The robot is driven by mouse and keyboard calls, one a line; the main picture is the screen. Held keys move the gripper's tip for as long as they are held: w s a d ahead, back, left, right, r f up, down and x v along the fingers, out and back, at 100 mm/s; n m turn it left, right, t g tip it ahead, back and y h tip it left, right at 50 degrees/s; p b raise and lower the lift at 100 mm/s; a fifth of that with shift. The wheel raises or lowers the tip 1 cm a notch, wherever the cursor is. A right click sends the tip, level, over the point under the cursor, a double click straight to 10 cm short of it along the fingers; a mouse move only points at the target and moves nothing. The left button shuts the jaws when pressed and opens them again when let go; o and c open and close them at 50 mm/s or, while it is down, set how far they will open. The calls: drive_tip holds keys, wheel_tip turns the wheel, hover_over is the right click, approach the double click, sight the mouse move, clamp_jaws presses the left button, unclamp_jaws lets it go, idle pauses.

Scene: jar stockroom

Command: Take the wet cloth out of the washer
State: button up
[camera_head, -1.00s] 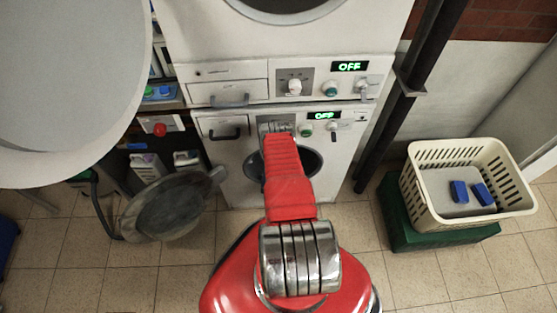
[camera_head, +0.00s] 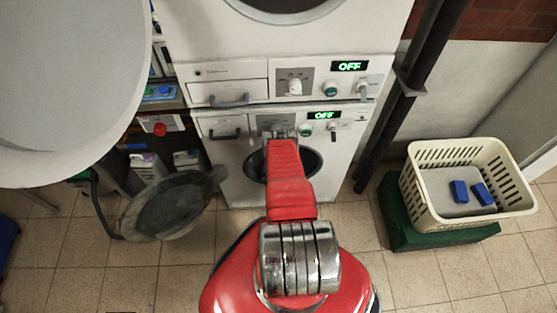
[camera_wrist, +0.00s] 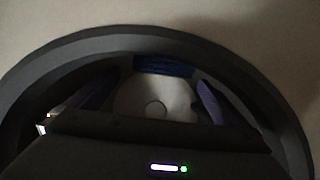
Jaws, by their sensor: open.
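The white washer (camera_head: 236,185) is the lower machine in the head view, its display reading OFF. Its round door (camera_head: 170,208) hangs wide open to the left. My red arm reaches to the dark round opening (camera_head: 312,163) and covers much of it. In the wrist view the opening's dark rim (camera_wrist: 75,48) arches over my gripper (camera_wrist: 165,142), whose dark body is low in the picture; I see nothing held. Inside are a pale round back wall, a textured blue patch at the top, and purple-blue shapes at both sides. I cannot tell which, if any, is the wet cloth.
A cream basket (camera_head: 416,194) with two blue blocks stands on a green crate (camera_head: 395,236) at the right. A dark vertical pipe (camera_head: 388,125) rises beside the washer. Shelves with bottles are behind the open door. Tiled floor is free between washer and crate.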

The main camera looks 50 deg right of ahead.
drive_tip(key=shift+x, duration=2.6)
drive_tip(key=shift+w+a+f, duration=0.1)
drive_tip(key=shift+a, duration=0.1)
drive_tip(key=c, duration=0.9)
